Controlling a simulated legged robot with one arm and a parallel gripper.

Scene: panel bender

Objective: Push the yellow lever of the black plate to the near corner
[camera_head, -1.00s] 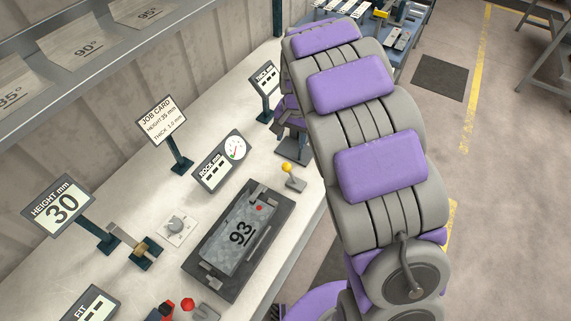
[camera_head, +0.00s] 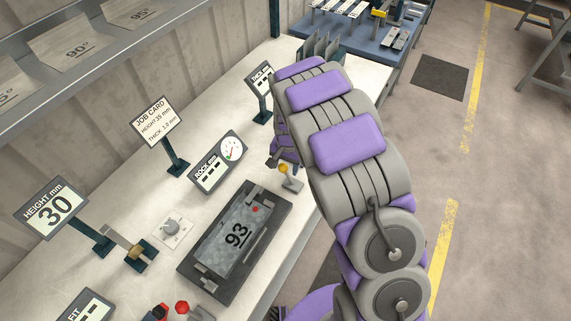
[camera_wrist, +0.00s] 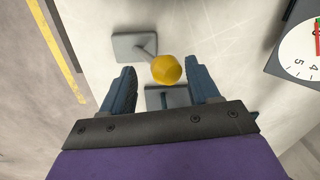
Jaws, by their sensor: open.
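The lever's yellow ball knob (camera_head: 283,169) stands at the far end of the black plate (camera_head: 190,266) on the bench. The plate carries a grey sheet marked 93. The lever has a small grey foot (camera_head: 292,184). In the wrist view the knob (camera_wrist: 167,69) lies between the fingertip lines of my open gripper (camera_wrist: 161,72), nearer the right finger, with a thin stem running up-left to a grey pad (camera_wrist: 140,47). Whether a finger touches the knob I cannot tell. In the head view my gripper (camera_head: 274,160) is mostly hidden by my arm, close beside the knob.
A dial display (camera_head: 218,162) stands left of the lever; its dial (camera_wrist: 303,48) is at the wrist view's right. Open floor lies to the right.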

